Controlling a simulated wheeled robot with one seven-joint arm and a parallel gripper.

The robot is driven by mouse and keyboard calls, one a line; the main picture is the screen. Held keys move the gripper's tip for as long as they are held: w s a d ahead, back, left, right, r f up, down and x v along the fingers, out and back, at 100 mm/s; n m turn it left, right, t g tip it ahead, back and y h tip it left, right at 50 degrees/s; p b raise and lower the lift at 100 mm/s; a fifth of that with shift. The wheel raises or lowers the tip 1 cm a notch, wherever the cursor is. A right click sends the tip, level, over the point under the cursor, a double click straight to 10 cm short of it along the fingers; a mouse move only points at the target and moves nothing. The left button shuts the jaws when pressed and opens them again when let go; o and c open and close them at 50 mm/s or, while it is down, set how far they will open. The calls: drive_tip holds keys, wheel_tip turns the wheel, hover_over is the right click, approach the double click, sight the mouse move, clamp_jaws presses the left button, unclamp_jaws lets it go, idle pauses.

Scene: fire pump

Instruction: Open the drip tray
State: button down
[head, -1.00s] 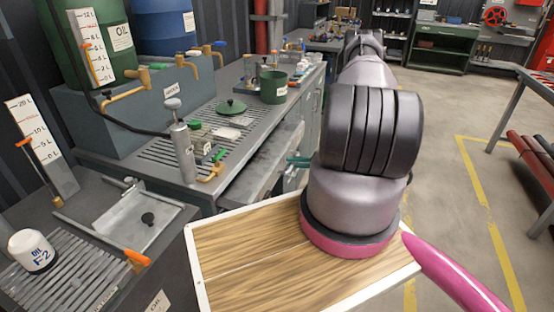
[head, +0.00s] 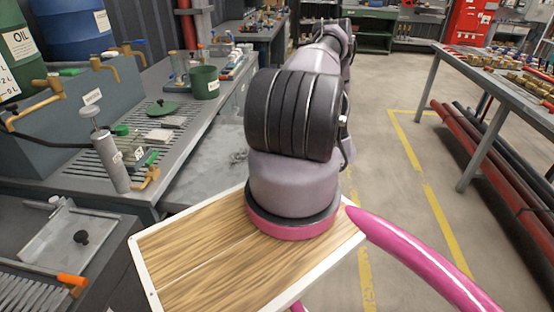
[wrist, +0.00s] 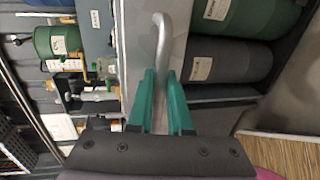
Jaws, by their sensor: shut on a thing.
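My gripper (wrist: 162,78), with green fingers, is shut on a grey rod-like handle (wrist: 163,38) in the wrist view. The handle runs between the fingers and curves over beyond their tips. In the head view my own arm hides the gripper and handle. The drip tray (head: 208,158) is a shallow grey metal surface at the side of the slatted bench, below its top. It stands out from under the bench, and part of it is hidden by my arm and wooden-topped base.
The bench (head: 178,133) carries a grey pump cylinder (head: 111,160), a green pot (head: 204,83) and a green lid (head: 162,108). A table (head: 500,82) stands right. Floor between is clear.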

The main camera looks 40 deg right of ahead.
drive_tip(key=shift+d, duration=0.1)
drive_tip(key=c, duration=0.8)
unclamp_jaws()
drive_tip(key=shift+c, duration=0.2)
drive_tip(key=v, duration=1)
drive_tip(key=shift+s+d, duration=0.25)
